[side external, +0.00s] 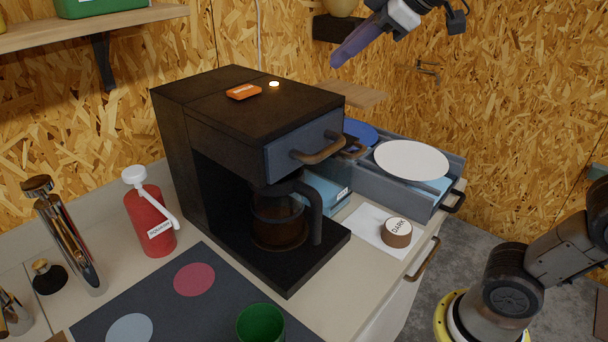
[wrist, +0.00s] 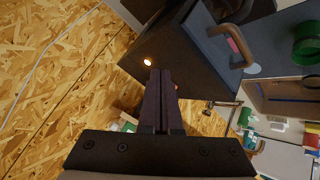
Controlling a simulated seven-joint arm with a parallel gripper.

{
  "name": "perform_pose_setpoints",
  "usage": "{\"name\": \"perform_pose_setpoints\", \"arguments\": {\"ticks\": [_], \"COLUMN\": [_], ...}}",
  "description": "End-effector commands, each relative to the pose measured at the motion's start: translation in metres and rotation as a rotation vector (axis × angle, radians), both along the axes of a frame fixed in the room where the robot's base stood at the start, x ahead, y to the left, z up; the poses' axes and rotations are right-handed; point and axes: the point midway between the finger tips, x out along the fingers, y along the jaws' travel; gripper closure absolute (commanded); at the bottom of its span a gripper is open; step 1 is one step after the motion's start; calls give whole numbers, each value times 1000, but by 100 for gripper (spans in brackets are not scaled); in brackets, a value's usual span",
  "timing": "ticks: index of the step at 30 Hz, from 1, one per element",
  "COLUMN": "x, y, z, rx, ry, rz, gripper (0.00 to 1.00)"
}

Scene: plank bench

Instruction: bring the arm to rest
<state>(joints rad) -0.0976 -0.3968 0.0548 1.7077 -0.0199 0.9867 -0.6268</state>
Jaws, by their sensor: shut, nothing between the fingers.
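My gripper (side external: 336,62) is high at the upper right of the side external view, above and behind the coffee machine, in front of the chipboard wall. Its long dark purple fingers point down and to the left, touch nothing and hold nothing. In the wrist view the two fingers (wrist: 160,74) lie side by side, pressed together. The black coffee machine (side external: 190,110) stands on the counter with its lamp lit. In the wrist view the machine (wrist: 195,75) appears beyond the fingertips, with its drawer handle at the top.
A glass carafe (side external: 278,222) sits in the machine. To its right are an open tray (side external: 430,200) with a white disc (side external: 411,160) and a round "DARK" pod (side external: 397,233). A red bottle (side external: 152,220), metal flask (side external: 70,240) and green cup (side external: 260,325) stand nearby. A wall shelf (side external: 90,28) is upper left.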

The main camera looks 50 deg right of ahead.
Motion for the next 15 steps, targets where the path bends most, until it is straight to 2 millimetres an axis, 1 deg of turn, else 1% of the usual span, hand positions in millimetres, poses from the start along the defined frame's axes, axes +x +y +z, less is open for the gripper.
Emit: {"name": "perform_pose_setpoints", "arguments": {"ticks": [1,2,3,5,6,8,9,11,12,15], "x": [-21,-32,-46,-67,-81,-100,-113,-129,-139,-158], "y": [-7,-10,-14,-19,-22,-25,-27,-29,-29,-29], "z": [-16,-26,-41,-65,-81,-107,-125,-149,-165,-198], "rx": [26,43,67,105,131,170,196,233,256,306], "ry": [19,32,50,81,102,136,158,190,213,271], "rz": [-44,-69,-106,-164,-203,-265,-305,-363,-402,-486], "gripper": [100,100,100,100,100,100,100,100,100,100]}}
